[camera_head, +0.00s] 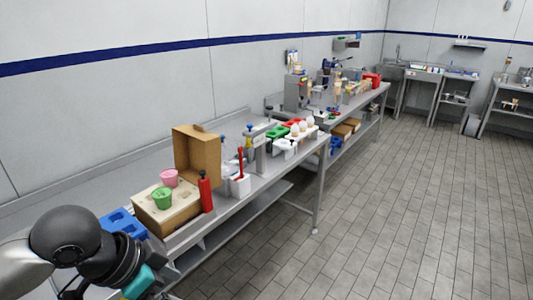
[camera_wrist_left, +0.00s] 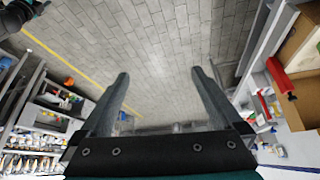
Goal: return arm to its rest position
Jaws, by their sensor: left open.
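My left arm, with dark grey and black joints and a teal part, comes in at the lower left of the head view. Its fingers are outside that view. In the left wrist view my left gripper (camera_wrist_left: 160,82) shows two dark fingers spread apart with nothing between them. Behind the gap is tiled floor. The gripper is clear of the objects on the workbench. My right gripper is in neither view.
A metal workbench (camera_head: 262,182) runs along the wall. On it are a cardboard box (camera_head: 196,156), a pink cup (camera_head: 169,178), a green cup (camera_head: 162,197), a red bottle (camera_head: 206,192) and a blue rack (camera_head: 122,222). Tiled floor (camera_head: 400,210) to the right is open.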

